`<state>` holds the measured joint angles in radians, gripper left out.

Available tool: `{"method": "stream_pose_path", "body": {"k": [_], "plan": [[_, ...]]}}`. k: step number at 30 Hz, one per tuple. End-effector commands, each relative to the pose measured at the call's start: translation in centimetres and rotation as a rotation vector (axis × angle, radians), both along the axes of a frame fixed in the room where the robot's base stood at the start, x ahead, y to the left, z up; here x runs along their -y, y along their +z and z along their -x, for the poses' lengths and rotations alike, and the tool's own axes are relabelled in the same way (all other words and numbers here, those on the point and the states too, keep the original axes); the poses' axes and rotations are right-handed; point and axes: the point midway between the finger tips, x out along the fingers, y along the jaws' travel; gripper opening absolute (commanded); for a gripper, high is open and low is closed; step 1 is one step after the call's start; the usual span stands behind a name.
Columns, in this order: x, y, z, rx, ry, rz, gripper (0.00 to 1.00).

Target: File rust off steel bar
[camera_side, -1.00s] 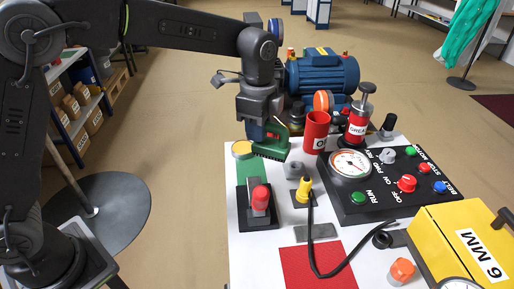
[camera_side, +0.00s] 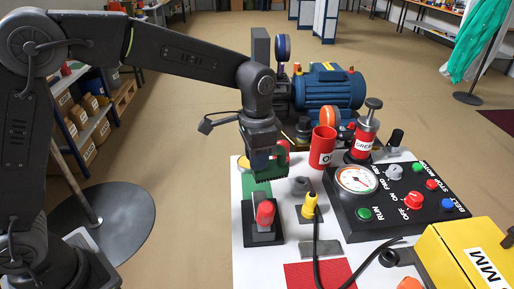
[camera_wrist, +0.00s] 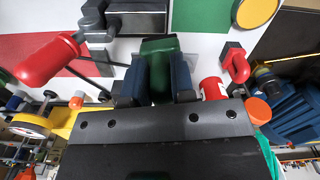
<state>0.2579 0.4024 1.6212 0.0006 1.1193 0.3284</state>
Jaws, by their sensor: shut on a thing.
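My gripper (camera_side: 264,158) points down over the white table and is shut on a green block-like tool (camera_side: 270,174) with a dark, toothed-looking lower edge. In the wrist view this green tool (camera_wrist: 160,50) sits between the dark blue fingers (camera_wrist: 157,85). A black clamp (camera_side: 248,215) with a red handle (camera_side: 265,213) stands on the table just in front of the tool. In the wrist view a grey steel bar (camera_wrist: 138,22) lies in the clamp, beyond the tool. The tool looks apart from the bar. Rust cannot be made out.
A green mat (camera_side: 249,189) lies behind the clamp. A blue motor (camera_side: 328,88) stands behind.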

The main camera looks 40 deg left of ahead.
Motion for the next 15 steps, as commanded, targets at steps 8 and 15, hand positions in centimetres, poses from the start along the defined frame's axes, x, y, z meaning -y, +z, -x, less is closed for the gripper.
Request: {"method": "stream_pose_path", "body": {"k": [8,15], "plan": [[0.0,-2.6,0.0,-0.002,-0.001,0.000,0.00],[0.0,-5.2,0.0,-0.004,-0.001,-0.001,0.00]]}}
